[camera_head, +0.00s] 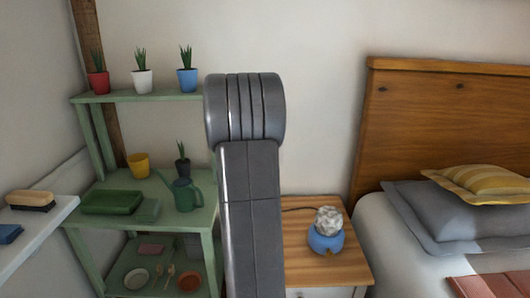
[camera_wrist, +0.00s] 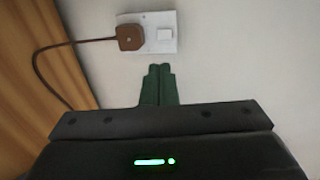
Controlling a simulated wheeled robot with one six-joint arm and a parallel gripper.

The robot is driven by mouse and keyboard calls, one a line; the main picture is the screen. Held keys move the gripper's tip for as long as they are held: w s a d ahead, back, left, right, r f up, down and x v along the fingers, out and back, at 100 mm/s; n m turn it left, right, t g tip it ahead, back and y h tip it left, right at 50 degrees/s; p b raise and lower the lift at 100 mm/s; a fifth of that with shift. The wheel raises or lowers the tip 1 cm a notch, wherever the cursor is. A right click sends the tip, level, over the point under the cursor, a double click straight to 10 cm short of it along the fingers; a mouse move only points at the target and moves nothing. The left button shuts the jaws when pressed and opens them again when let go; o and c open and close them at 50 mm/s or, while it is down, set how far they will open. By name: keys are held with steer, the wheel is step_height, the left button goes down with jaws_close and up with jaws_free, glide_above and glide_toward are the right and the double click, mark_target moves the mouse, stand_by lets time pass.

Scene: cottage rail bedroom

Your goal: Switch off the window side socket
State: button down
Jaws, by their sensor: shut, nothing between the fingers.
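In the wrist view, a white wall socket plate (camera_wrist: 165,18) is on the pale wall at the top. A brown plug (camera_wrist: 130,37) with a brown cord sits in its left part. A white switch (camera_wrist: 164,34) is on its lower right part. My gripper (camera_wrist: 159,70) has its green fingers together and empty, pointing at the wall just below the plate, apart from the switch in the picture. I cannot tell whether the switch is on or off. In the head view my arm covers the middle, and neither the socket nor the gripper shows.
A wooden nightstand (camera_head: 310,259) holds a blue lamp-like object (camera_head: 326,240) with a cord at its back. The bed's headboard (camera_head: 450,120) stands to the right. A green shelf (camera_head: 140,96) with several plant pots stands left of my arm. A white ledge (camera_head: 40,232) is at far left.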

steer(key=w+f, duration=0.1)
steer(key=w, duration=1.1)
steer(key=shift+w+p, duration=0.2)
steer(key=shift+p, duration=0.15)
steer(key=shift+f, duration=0.15)
steer(key=shift+w+r+b, duration=0.2)
steer(key=shift+w+b, duration=0.1)
